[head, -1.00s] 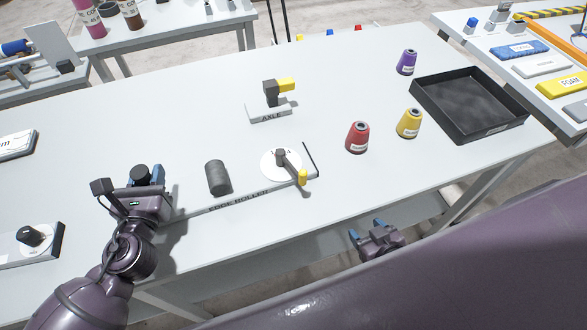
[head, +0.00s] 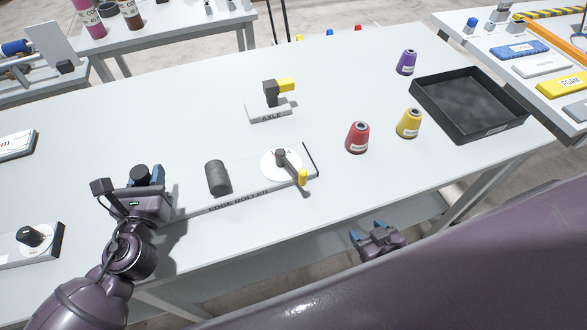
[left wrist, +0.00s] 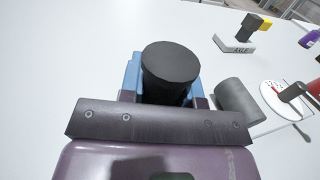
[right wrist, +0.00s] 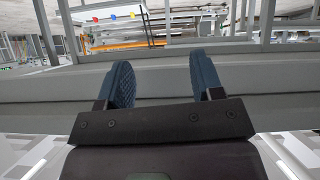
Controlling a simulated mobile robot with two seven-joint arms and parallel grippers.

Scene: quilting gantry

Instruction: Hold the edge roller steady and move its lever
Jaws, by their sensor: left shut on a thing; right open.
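My left gripper (head: 141,180) is shut on a black upright knob (head: 140,173) at the plate's left end. The knob's round top also shows in the left wrist view (left wrist: 171,62). My right gripper (head: 367,228) is open and empty, beyond the table's front edge and below its top. The right wrist view shows its spread blue fingers (right wrist: 160,84).
An axle block (head: 270,110) with a yellow-tipped lever stands behind the edge roller. Red (head: 357,138), yellow (head: 409,123) and purple (head: 405,62) cones and a black tray (head: 518,122) are to the right. Another dial unit (head: 38,243) sits at the left front.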

